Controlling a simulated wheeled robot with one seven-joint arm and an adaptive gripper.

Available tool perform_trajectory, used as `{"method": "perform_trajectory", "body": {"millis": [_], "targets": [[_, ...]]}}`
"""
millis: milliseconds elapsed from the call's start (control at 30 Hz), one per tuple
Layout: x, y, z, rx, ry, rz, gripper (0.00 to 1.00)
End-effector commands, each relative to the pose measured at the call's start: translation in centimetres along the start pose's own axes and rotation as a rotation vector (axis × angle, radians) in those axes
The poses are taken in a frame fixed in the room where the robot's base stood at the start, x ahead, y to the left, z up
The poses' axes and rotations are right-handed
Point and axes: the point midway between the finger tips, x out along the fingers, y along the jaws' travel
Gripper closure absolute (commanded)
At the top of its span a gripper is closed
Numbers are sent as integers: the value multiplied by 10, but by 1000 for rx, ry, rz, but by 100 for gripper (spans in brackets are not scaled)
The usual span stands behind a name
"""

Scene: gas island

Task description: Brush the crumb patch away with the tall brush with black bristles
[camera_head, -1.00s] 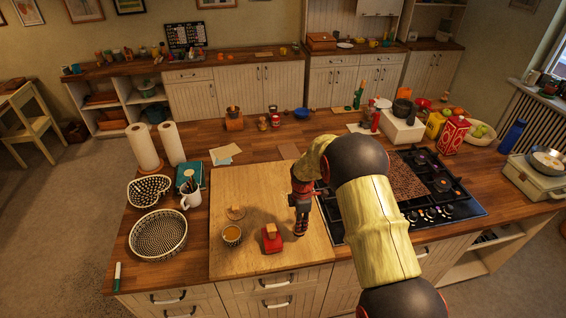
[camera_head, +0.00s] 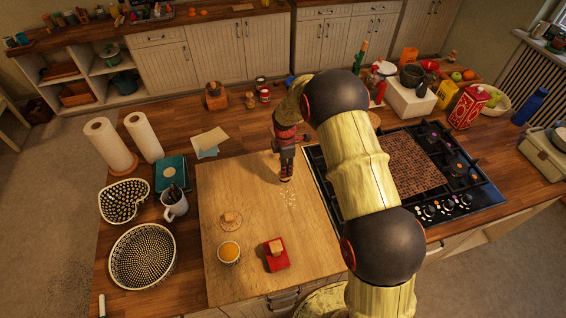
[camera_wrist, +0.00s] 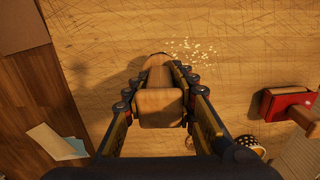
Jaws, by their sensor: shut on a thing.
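The crumb patch (camera_head: 290,198), a scatter of small pale bits, lies on the wooden board (camera_head: 222,185), just in front of my gripper (camera_head: 286,176). It also shows in the wrist view (camera_wrist: 190,48), beyond and right of the fingertips. My gripper is shut on a wooden-topped brush (camera_wrist: 160,107). Its bristles are hidden beneath the wood, so I cannot tell their colour or whether they touch the board. The crumbs are beside the held brush, apart from it in the wrist view.
On the board's near part stand a red block with a wooden knob (camera_head: 276,256), a round knobbed wooden piece (camera_head: 230,219) and an orange-filled cup (camera_head: 229,252). The gas hob (camera_head: 410,165) lies right. Paper sheets (camera_head: 208,143) lie behind the board.

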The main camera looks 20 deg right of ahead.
Motion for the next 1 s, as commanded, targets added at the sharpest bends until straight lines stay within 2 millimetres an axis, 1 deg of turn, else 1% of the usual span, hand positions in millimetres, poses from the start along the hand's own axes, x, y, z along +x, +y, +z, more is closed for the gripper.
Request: {"method": "perform_trajectory", "body": {"millis": [367, 567, 800, 1000], "targets": [[1, 0, 0, 0, 0, 2, 98], [15, 0, 0, 0, 0, 1, 98], [38, 0, 0, 0, 0, 1, 98], [50, 0, 0, 0, 0, 1, 98]]}}
